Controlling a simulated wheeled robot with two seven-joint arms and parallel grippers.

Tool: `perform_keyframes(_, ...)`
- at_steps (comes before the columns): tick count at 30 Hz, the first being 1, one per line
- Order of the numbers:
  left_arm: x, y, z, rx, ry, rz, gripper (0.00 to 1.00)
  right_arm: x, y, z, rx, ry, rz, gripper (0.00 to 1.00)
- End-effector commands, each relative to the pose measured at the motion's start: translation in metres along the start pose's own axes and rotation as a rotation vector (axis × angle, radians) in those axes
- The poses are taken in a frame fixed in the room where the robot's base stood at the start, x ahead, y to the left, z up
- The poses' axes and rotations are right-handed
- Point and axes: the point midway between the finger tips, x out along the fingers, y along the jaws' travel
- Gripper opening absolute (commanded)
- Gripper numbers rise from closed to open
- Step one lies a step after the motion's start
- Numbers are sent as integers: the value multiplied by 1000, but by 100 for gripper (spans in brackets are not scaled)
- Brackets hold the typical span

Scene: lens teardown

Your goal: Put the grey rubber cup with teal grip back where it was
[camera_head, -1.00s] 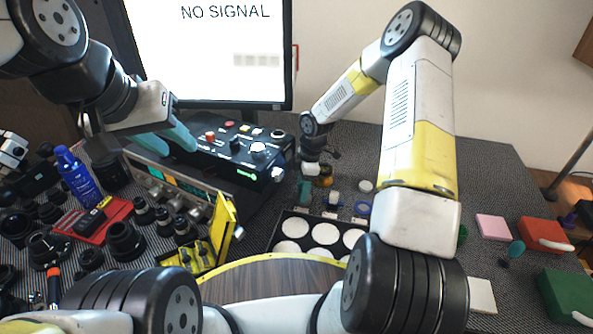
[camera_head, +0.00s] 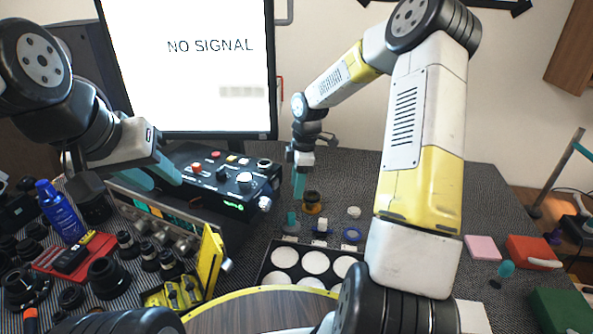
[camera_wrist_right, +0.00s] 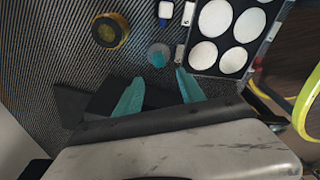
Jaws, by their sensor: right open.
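The grey rubber cup with teal grip (camera_head: 291,224) stands on the dark textured table, just left of a small blue-and-white part. In the right wrist view the cup (camera_wrist_right: 158,54) shows from above, its teal grip facing the camera. My right gripper (camera_head: 299,185) points down above and behind the cup. In the wrist view my right gripper (camera_wrist_right: 160,79) is open and empty, with the cup just beyond its fingertips and apart from them. My left gripper (camera_head: 158,178) hangs by the black control box, its teal fingers looking apart and empty.
A black tray of white discs (camera_head: 265,272) lies in front of the cup. An amber-and-black ring (camera_head: 312,202) stands behind it, and a blue ring (camera_head: 351,235) lies to the right. The control box (camera_head: 225,185) and monitor (camera_head: 190,70) stand left and behind. Lens parts crowd the left.

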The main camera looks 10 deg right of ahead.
Motion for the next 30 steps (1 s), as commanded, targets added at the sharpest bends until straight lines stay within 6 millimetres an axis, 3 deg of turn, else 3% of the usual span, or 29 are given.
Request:
perform_keyframes(5,0,0,0,0,0,0,36,-50,-20,-1,142,-56,59,47)
perform_keyframes(15,0,0,0,0,0,0,36,-148,-85,-4,550,-68,221,47)
perform_keyframes(24,0,0,0,0,0,0,36,-210,-157,-8,925,73,350,47)
perform_keyframes(30,0,0,0,0,0,0,36,-233,-206,-12,1164,239,389,47)
